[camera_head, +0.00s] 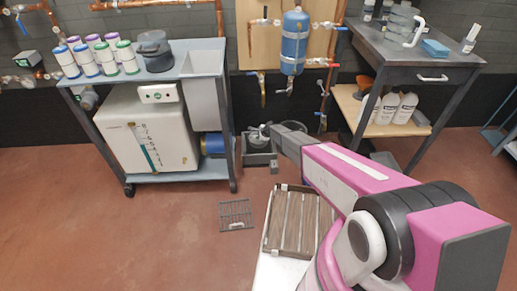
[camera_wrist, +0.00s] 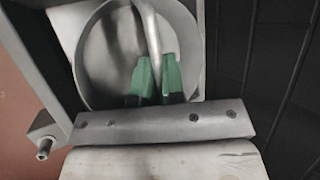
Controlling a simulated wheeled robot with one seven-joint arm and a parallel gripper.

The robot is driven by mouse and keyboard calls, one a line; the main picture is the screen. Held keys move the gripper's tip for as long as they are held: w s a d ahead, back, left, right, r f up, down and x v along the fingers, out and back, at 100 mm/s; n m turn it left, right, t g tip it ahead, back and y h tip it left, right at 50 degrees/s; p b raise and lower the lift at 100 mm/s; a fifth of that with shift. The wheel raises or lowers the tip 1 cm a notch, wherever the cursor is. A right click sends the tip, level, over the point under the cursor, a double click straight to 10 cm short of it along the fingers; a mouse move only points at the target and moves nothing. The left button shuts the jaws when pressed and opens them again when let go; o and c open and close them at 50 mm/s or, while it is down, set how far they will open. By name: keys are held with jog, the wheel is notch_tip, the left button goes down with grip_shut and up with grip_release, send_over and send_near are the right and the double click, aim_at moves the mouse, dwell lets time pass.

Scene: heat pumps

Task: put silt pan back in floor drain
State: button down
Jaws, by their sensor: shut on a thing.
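The silt pan (camera_wrist: 110,50) is a round grey metal pan with a thin bar handle (camera_wrist: 150,25) across it in the wrist view. The green fingertips of my gripper (camera_wrist: 157,78) are shut on this handle. In the head view my gripper (camera_head: 266,132) is at the floor drain, its tips small and partly hidden by my arm. The floor drain (camera_head: 260,160) is a grey square-edged recess by the back wall, right of the wheeled bench. The pan is at the drain opening; how deep it sits cannot be told.
A drain grate (camera_head: 236,214) lies flat on the red floor in front of the drain. A wheeled bench (camera_head: 183,177) with a white unit stands left, and a dark workbench (camera_head: 385,75) right. A slatted wooden tray (camera_head: 290,225) is near my base. Pipes line the wall.

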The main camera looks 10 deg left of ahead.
notch_tip(320, 180, down, 9)
jog(key=shift+r, duration=0.1)
dwell(0.3)
jog(key=c, duration=1.2)
grip_release()
jog(key=s+d+r+n+g+h, duration=0.1)
jog(key=s+d+r+n, duration=0.1)
jog(key=s+d+r, duration=0.55)
jog(key=s+d+r+n, duration=0.35)
jog(key=d+r, duration=0.45)
jog(key=r, duration=0.5)
jog(key=s+d+r+n+g+h, duration=0.1)
jog(key=s+d+r+n, duration=0.1)
jog(key=s+d+r, duration=0.65)
jog(key=s+d+r+n+g+h, duration=0.1)
jog(key=s+d+r+n, duration=0.1)
jog(key=s+d+r, duration=0.3)
jog(key=s+d+r+n+h, duration=0.1)
jog(key=s+d+r+n, duration=0.1)
jog(key=s+d+r, duration=0.4)
jog(key=s+d+r+n+g+h, duration=0.1)
jog(key=s+d+r+n+h, duration=0.1)
jog(key=s+d+r, duration=0.4)
jog(key=shift+s+d+r+g, duration=0.1)
jog(key=shift+s+r+g, duration=0.2)
jog(key=shift+s+r, duration=0.55)
jog(key=shift+w, duration=0.1)
